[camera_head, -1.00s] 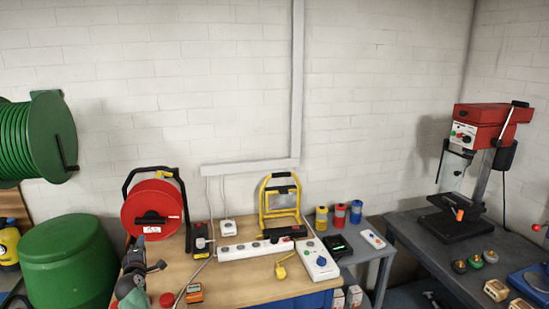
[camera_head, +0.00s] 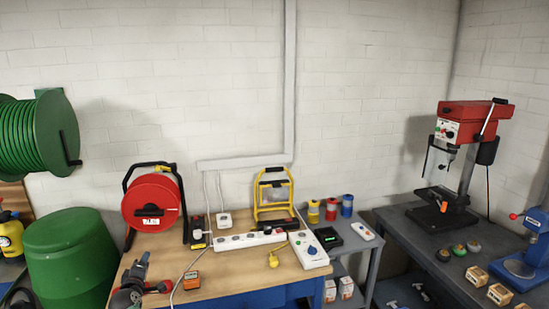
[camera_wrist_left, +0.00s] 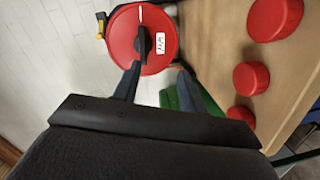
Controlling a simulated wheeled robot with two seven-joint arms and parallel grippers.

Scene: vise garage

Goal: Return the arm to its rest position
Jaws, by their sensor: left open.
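My left gripper (camera_head: 148,274) is low at the left end of the wooden workbench (camera_head: 225,281), partly cut off by the bottom edge of the head view. In the left wrist view, its two dark fingers (camera_wrist_left: 160,72) are apart, with nothing held between them. The red cable reel (camera_head: 152,203) stands behind it on the bench, and it also shows beyond the fingertips in the left wrist view (camera_wrist_left: 157,55). My right gripper is in no view.
Red caps (camera_wrist_left: 252,78) are on the bench close beside the left gripper. The green drum (camera_head: 67,262) stands left of the bench. An orange box (camera_head: 191,280), a power strip (camera_head: 235,240) and a yellow work lamp (camera_head: 273,195) are to the right. A drill press (camera_head: 463,150) stands far right.

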